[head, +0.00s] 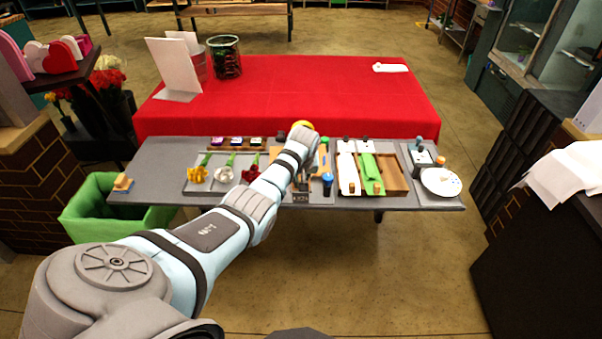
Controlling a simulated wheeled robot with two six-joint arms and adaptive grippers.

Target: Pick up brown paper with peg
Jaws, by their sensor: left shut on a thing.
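My left gripper (302,136) is over the middle of the grey work table, at the end of the arm that crosses from the lower left. The wooden tray (397,177) to the right has a white sheet (348,172) and a green sheet (369,170) with small pegs. Its right section looks bare brown. My right gripper is not in view.
A yellow round thing (303,125) is just behind the gripper. Flowers (224,175) lie in a grey tray left of the arm. A blue-topped cup (327,180) stands close right of the wrist. A white plate (440,182) is far right. The red table (310,90) behind is mostly clear.

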